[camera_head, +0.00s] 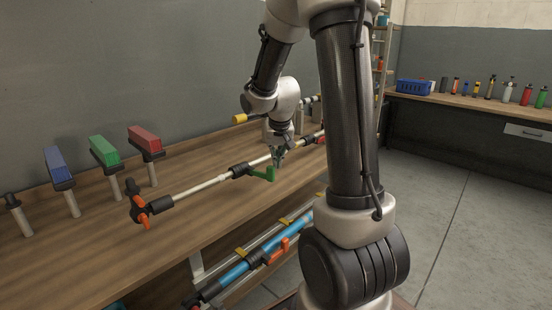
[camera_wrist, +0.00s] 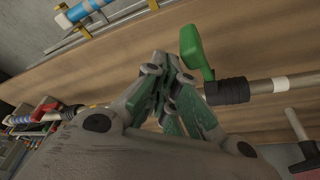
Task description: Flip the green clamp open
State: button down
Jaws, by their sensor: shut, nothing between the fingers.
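The green clamp (camera_head: 264,174) is a bent green lever on a black collar of the pale horizontal pipe over the wooden bench; it sticks out toward the bench's front edge. The wrist view shows its broad green end (camera_wrist: 193,47) and the black collar (camera_wrist: 228,92) close up. My gripper (camera_head: 280,158) is at the pipe, just beside the lever. In the wrist view my gripper (camera_wrist: 163,68) has its green-padded fingers together and empty, left of the lever. I cannot tell whether they touch it.
An orange valve handle (camera_head: 142,217) sits at the pipe's near end. Red (camera_head: 145,139), green (camera_head: 104,151) and blue (camera_head: 58,166) blocks stand on posts behind. A blue pipe (camera_head: 236,270) runs below the bench edge. Another bench with a blue basket (camera_head: 413,87) is at the back right.

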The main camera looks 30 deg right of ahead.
jog(key=shift+d, duration=0.1)
jog(key=shift+w, duration=0.15)
jog(key=shift+w+a, duration=0.5)
jog(key=shift+w, duration=0.05)
